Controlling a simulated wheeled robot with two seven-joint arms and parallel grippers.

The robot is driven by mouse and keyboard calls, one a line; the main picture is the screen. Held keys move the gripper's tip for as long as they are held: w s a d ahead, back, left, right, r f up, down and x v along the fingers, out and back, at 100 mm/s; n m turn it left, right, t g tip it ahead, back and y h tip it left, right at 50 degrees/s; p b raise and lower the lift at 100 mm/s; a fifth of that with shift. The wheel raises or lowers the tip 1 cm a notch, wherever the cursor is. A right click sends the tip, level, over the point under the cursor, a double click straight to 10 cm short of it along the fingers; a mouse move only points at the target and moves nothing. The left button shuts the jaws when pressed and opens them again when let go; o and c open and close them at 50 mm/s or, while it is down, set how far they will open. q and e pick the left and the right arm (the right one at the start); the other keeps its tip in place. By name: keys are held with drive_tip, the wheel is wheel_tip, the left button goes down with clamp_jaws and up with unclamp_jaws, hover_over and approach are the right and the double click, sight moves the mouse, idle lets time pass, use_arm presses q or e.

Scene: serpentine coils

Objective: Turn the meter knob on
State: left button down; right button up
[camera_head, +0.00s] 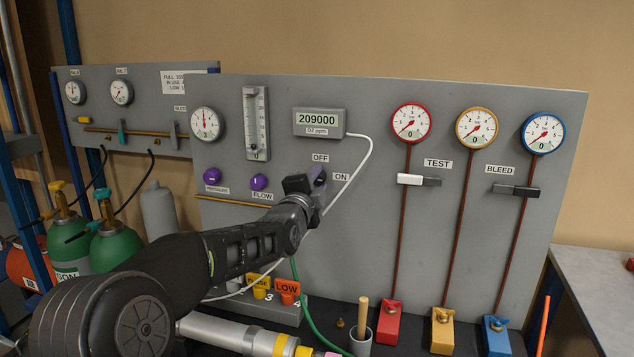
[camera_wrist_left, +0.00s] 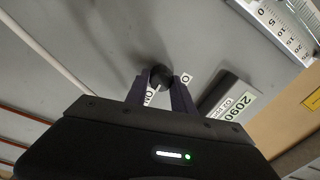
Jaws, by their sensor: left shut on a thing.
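The meter knob (camera_wrist_left: 160,77) is a small dark knob on the grey panel (camera_head: 400,255). In the left wrist view it sits between the fingertips of my left gripper (camera_wrist_left: 160,84), which is shut on it. In the head view my left gripper (camera_head: 315,184) reaches the panel beside the OFF label (camera_head: 320,158) and the ON label (camera_head: 341,177) and hides the knob. The knob's pointing direction cannot be seen. The O2 meter (camera_head: 319,122) above reads 209000. My right gripper is not in view.
Purple pressure (camera_head: 211,175) and flow (camera_head: 258,182) knobs sit left of my gripper. A white cable (camera_head: 362,160) runs from the meter down past it. Test (camera_head: 418,180) and bleed (camera_head: 516,190) switches are at right. A cup (camera_head: 361,338) and coloured blocks stand below.

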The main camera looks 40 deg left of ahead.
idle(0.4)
use_arm(q)
drive_tip(key=c, duration=1.1)
unclamp_jaws()
drive_tip(key=shift+s, duration=0.1)
drive_tip(key=b+v, duration=0.1)
drive_tip(key=v, duration=0.6)
drive_tip(key=shift+s+d+f, duration=0.1)
drive_tip(key=shift+s+d, duration=0.05)
drive_tip(key=shift+s, duration=0.15)
